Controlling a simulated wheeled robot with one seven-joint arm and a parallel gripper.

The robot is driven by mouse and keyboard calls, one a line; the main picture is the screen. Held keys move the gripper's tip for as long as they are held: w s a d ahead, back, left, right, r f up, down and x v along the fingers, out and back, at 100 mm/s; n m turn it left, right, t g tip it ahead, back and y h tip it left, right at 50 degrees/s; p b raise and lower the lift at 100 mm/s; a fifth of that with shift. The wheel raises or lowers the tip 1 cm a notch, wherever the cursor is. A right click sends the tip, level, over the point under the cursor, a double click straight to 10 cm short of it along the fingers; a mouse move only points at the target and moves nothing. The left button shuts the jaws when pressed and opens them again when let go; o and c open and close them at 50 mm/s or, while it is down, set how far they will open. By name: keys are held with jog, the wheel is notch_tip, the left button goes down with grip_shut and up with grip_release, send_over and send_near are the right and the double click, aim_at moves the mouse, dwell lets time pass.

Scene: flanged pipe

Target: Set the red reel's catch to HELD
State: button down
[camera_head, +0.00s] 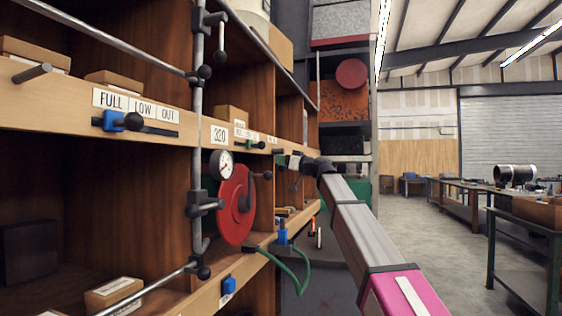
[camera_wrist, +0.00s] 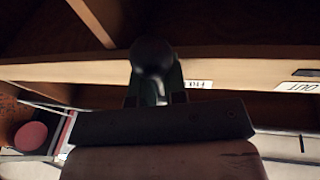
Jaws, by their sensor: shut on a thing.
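The red reel (camera_head: 234,204) stands in the lower shelf bay in the head view, behind a grey upright rod. Just above it, a small green slider (camera_head: 249,145) with a black knob (camera_head: 262,145) sits on the shelf edge, below white labels (camera_head: 244,133) too small to read. My gripper (camera_head: 279,156) is at this shelf edge, at the end of my arm. In the wrist view, which is upside down, my gripper (camera_wrist: 156,92) is shut on a round black knob (camera_wrist: 152,57) with dark green beside it. The fingertips are dark and partly hidden.
A blue slider (camera_head: 120,120) sits under the FULL, LOW, OUT labels (camera_head: 133,106) on the near shelf edge. A pressure gauge (camera_head: 221,164) and clamped rods (camera_head: 198,160) stand before the shelves. A green hose (camera_head: 298,276) hangs below. The aisle floor (camera_head: 415,235) at right is clear.

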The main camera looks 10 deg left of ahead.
jog(key=shift+w+d+r+n+g+y, duration=0.1)
jog(key=shift+w+n+g+y, duration=0.35)
jog(key=shift+n, duration=1.6)
jog(key=shift+w+a+r+n+g+y, duration=0.1)
jog(key=shift+w+n+g, duration=0.35)
jog(key=shift+n+g, duration=1.05)
jog(key=shift+w+d+n+g+y, duration=0.2)
jog(key=shift+w+n, duration=0.25)
jog(key=shift+n, duration=2.1)
jog(key=shift+a, duration=0.1)
jog(key=c, duration=1.2)
grip_release()
jog(key=shift+w, duration=0.1)
jog(key=shift+o, duration=0.2)
jog(key=shift+r, duration=0.15)
jog(key=v, duration=1)
jog(key=shift+d+f, duration=0.25)
jog(key=shift+d, duration=0.05)
